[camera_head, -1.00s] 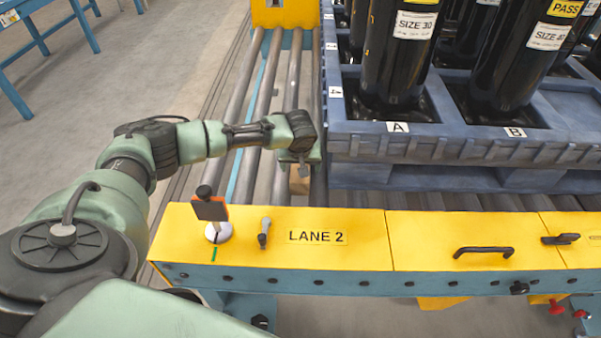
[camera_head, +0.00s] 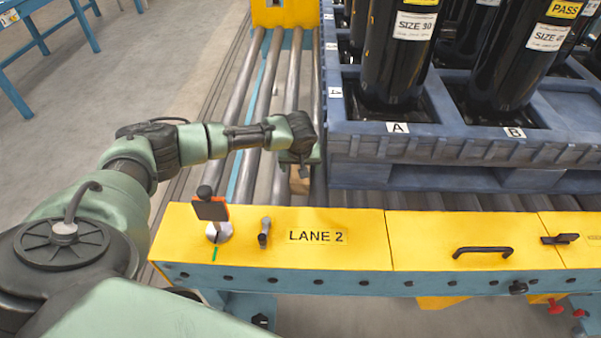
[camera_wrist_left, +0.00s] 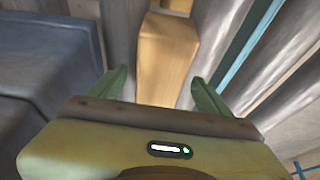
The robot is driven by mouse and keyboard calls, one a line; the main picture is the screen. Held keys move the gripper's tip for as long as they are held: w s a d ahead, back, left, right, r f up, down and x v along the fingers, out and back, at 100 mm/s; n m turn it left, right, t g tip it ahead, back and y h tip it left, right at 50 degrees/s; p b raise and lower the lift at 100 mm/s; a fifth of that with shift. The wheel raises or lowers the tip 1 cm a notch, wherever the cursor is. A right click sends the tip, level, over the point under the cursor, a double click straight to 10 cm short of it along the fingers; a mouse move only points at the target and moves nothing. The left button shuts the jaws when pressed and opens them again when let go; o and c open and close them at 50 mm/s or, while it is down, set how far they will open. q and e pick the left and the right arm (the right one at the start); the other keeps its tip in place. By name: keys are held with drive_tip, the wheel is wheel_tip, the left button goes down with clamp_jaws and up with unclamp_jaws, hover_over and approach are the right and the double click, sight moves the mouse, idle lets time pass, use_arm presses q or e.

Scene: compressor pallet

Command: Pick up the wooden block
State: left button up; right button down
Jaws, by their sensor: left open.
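The wooden block (camera_wrist_left: 167,60) is light brown and lies on the grey rollers, seen in the left wrist view between my two fingers. In the head view only a small part of the block (camera_head: 299,182) shows below my left gripper (camera_head: 301,166). In the left wrist view my left gripper (camera_wrist_left: 160,92) is open, with one green finger on each side of the block's near end. I cannot tell whether the fingers touch it. My right gripper is not in view.
A blue pallet (camera_head: 440,150) with black cylinders stands close to the right of my left gripper. A yellow LANE 2 panel (camera_head: 350,235) with a lever and an upright dark plate lies in front. Bare rollers (camera_head: 245,90) run behind and to the left.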

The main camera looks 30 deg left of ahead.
use_arm(q)
drive_tip(key=c, duration=1.7)
drive_tip(key=shift+o, duration=0.2)
